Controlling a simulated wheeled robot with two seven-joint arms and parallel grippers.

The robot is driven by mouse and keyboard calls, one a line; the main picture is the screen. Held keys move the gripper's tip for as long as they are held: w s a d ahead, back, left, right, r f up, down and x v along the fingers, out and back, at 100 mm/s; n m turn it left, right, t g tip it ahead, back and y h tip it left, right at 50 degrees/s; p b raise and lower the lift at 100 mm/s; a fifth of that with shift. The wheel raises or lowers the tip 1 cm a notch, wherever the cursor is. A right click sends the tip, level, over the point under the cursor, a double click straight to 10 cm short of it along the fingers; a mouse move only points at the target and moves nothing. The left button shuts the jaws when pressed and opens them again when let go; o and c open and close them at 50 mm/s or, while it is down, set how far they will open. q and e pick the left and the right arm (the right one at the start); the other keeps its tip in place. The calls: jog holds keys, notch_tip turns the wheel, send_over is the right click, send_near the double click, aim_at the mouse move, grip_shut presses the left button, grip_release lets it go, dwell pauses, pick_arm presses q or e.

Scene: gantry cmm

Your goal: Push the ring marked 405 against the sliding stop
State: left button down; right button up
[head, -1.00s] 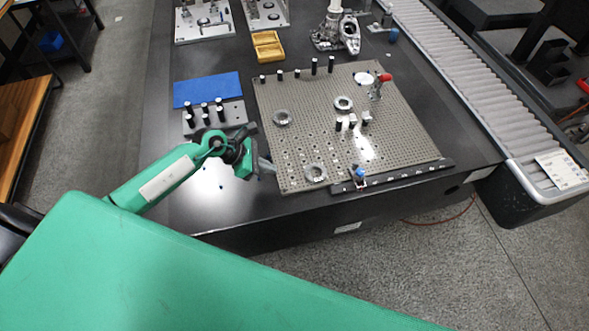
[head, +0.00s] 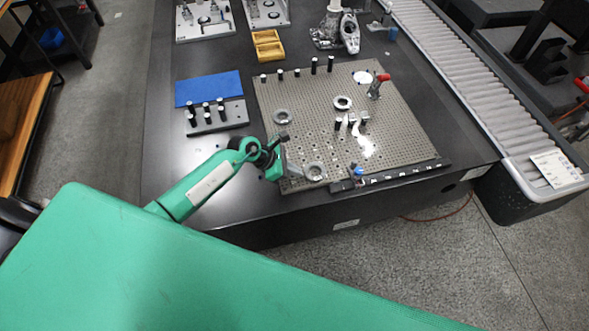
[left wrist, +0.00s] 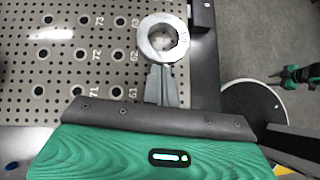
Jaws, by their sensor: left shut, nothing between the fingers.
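A silver ring (left wrist: 145,40) lies flat on the hole plate near its front edge in the left wrist view; its mark is too small to read surely. The same ring (head: 315,171) shows in the head view. My left gripper (left wrist: 163,72) is shut and empty, its fingertips right at the ring's near rim, touching or almost touching. In the head view the left gripper (head: 302,173) is left of the ring. The sliding stop (head: 341,186), a black block by a blue knob (head: 358,170), sits on the front rail, right of the ring. My right gripper is not seen.
The perforated plate (head: 400,145) carries two other rings (head: 283,116) (head: 343,103), short black-and-white pins and a red-topped clamp (head: 383,78). A numbered black rail (head: 410,173) runs along its front edge. A blue mat (head: 208,89) and pin block lie left.

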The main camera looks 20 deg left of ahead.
aim_at(323, 171)
pick_arm(q)
jog(key=w+d, duration=0.1)
jog(key=d, duration=0.1)
jog(key=w+d+b, duration=0.1)
jog(key=d, duration=0.1)
jog(key=w+d+b, duration=0.1)
jog(key=d, duration=0.1)
jog(key=shift+f, duration=0.1)
jog(key=shift+w+d, duration=0.15)
jog(key=shift+d, duration=0.2)
